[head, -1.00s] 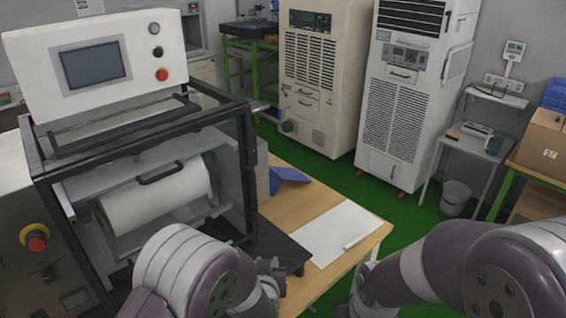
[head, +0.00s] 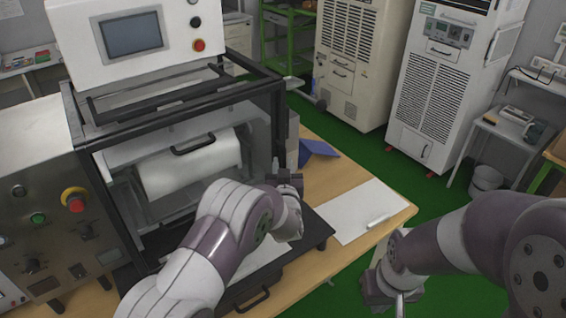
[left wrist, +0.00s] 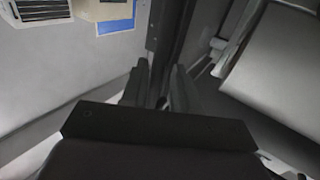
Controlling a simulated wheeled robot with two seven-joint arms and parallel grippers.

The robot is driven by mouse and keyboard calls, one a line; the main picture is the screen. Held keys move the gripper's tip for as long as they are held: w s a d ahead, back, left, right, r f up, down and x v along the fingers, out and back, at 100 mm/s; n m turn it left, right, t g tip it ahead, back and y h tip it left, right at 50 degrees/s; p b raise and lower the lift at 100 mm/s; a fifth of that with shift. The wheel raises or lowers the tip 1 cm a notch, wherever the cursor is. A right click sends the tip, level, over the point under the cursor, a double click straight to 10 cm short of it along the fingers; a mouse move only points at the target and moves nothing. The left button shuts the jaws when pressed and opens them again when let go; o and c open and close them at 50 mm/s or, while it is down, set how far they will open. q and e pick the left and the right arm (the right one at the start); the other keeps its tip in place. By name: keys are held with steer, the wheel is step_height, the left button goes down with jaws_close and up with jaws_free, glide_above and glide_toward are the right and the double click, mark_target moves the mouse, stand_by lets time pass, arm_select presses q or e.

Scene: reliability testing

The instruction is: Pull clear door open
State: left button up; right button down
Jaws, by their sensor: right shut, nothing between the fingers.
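The black-framed machine (head: 278,130) has a clear door (head: 256,125) at its front, and a white drum with a black handle (head: 205,145) shows through it. I cannot make out whether the door stands ajar. My left gripper (head: 288,182) is at the lower right front corner of the frame. In the left wrist view its two fingers (left wrist: 162,85) are apart, with a dark upright bar (left wrist: 172,35) beyond and between them; contact cannot be told. My right gripper (head: 398,298) is low at the right, shut and empty, away from the machine.
A black tray (head: 316,232) with a handle lies before the machine on the wooden table (head: 335,160). A white sheet (head: 350,215) with a pen and a blue object (head: 316,150) lie to its right. Tall cabinets (head: 432,100) stand behind on green floor.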

arm_select(q)
steer(key=shift+w+d+f, duration=0.25)
steer(key=shift+w, duration=0.15)
steer(key=shift+s, duration=0.1)
jaws_close()
